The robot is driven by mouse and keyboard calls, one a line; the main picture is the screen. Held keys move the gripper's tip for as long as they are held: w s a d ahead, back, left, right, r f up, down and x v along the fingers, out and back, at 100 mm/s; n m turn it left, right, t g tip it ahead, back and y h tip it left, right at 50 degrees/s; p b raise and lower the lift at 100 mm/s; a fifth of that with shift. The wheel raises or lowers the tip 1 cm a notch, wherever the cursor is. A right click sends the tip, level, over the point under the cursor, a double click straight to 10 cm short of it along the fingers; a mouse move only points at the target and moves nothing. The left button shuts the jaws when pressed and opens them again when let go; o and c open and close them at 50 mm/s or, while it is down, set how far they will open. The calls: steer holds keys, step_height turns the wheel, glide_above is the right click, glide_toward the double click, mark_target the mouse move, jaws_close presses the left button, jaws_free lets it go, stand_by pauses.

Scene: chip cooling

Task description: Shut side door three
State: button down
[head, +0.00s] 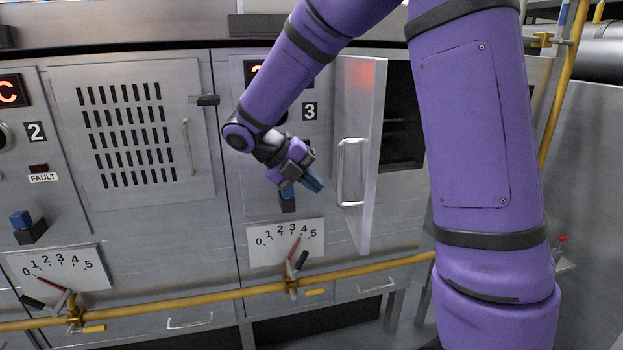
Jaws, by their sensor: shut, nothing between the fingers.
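Side door three (362,112) is a grey metal door on the panel marked 3 (309,111). It stands well open and swung out toward me, and a dark compartment (403,140) shows to its right. A vertical bar handle (342,172) is on the door's face. A red glow falls on the door's upper part. My gripper (316,185) is shut and empty. In the picture it is just left of the door handle, in front of the panel. I cannot tell whether it touches the door.
A yellow pipe (220,296) runs across the front below the gauges. Gauge three (286,241) and a blue switch (288,194) are below my gripper. Closed vented door two (127,130) is at left. My purple arm hides part of the right side.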

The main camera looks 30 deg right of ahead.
mark_target(362, 206)
steer(key=x, duration=0.2)
steer(key=r+x, duration=0.1)
steer(key=x, duration=0.2)
steer(key=d+x, duration=0.1)
steer(key=x, duration=0.2)
steer(key=shift+s+d+r, duration=0.1)
steer(key=shift+s, duration=0.2)
steer(key=shift+s+d, duration=0.25)
steer(key=shift+d, duration=0.4)
